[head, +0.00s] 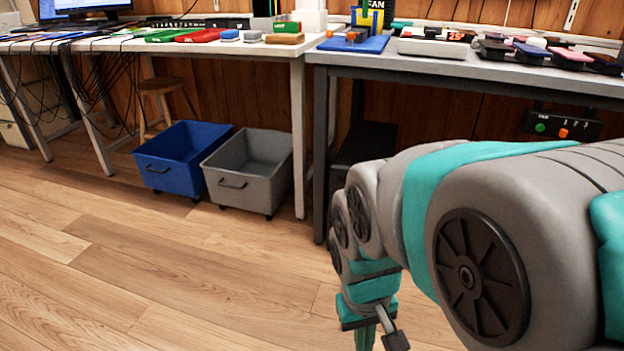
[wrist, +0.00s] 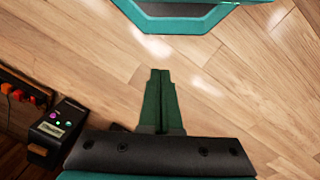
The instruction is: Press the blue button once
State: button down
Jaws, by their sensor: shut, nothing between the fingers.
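I cannot make out a blue button for certain in either view. In the wrist view, a black box (wrist: 58,128) at the left carries small green and pink dots and a pale label; they are too small to tell whether they are buttons or lights. My gripper (wrist: 160,75) points over the wood floor, its two green fingers together with nothing between them. In the head view, my gripper (head: 366,342) hangs low at the bottom edge, in front of the right bench, partly cut off by the frame.
A blue bin (head: 180,160) and a grey bin (head: 255,170) stand under the left bench (head: 320,38). The right bench (head: 470,68) holds phones; a black panel (head: 560,128) with green and orange knobs hangs beneath it. A stool (head: 163,92) stands behind. Floor at left is clear.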

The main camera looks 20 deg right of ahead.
jog(key=w+d+f+m+t+h+p, duration=0.1)
jog(key=w+d+f+t+p, duration=0.15)
jog(key=w+d, duration=0.65)
jog(key=w+d+f+t+h+p, duration=0.1)
jog(key=w+d+f+t, duration=0.3)
jog(key=w, duration=0.9)
jog(key=w+d+f+m+t+h+p, duration=0.1)
jog(key=w+d+f+t+p, duration=0.1)
jog(key=w+d, duration=0.8)
jog(key=w+a+f+t+y+p, duration=0.1)
jog(key=w+f+t+y+p, duration=0.15)
jog(key=w+f, duration=0.45)
jog(key=w+a+f+m+t+y+p, duration=0.1)
jog(key=a+f+m+t+y+p, duration=0.1)
jog(key=a+t+y, duration=0.2)
jog(key=a+t, duration=0.1)
jog(key=a, duration=0.1)
jog(key=shift+w+a+f+t, duration=0.2)
jog(key=shift+a+f+t, duration=0.1)
jog(key=shift+f+t, duration=0.1)
jog(key=w+d, duration=0.5)
jog(key=w, duration=0.2)
jog(key=shift+w, duration=0.15)
